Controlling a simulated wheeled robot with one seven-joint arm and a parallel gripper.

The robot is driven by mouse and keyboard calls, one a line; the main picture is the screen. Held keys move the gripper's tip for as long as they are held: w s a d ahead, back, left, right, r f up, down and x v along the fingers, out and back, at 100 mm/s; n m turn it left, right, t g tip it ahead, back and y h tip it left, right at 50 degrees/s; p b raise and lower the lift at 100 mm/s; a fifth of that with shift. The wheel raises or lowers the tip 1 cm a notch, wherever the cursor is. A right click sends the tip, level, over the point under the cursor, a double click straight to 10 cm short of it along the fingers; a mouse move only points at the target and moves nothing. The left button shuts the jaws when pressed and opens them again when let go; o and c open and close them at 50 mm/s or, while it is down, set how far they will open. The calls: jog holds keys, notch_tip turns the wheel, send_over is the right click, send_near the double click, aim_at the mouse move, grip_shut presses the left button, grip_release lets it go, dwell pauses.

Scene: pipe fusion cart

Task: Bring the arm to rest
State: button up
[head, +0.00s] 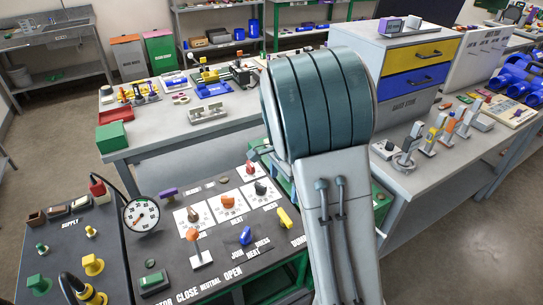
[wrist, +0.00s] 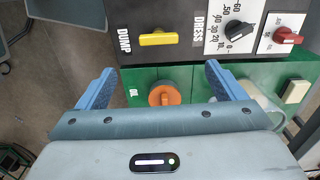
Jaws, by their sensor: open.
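My arm stands large in the middle of the head view, in front of the control panel (head: 210,240), and hides part of it. An orange knob (wrist: 164,95) on the green cart front (wrist: 200,80) shows between the fingers. I cannot tell how far the fingers are from it, but nothing is held.
A yellow handle (wrist: 165,39) marked DUMP, a black dial (wrist: 238,30) and a red dial (wrist: 287,36) sit above on the panel. A pressure gauge (head: 141,214) stands at the panel's left. Behind are a workbench (head: 190,130) and a drawer cabinet (head: 400,60).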

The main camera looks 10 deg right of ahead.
jog(key=s+r+n+t, duration=0.1)
jog(key=s+r+n, duration=0.4)
jog(key=s, duration=0.6)
jog(key=s+r+n+t, duration=0.2)
jog(key=s+r+n, duration=0.4)
jog(key=s+n, duration=0.3)
jog(key=shift+s+d, duration=0.45)
jog(key=shift+s, duration=0.45)
jog(key=shift+r, duration=0.15)
jog(key=shift+a, duration=0.5)
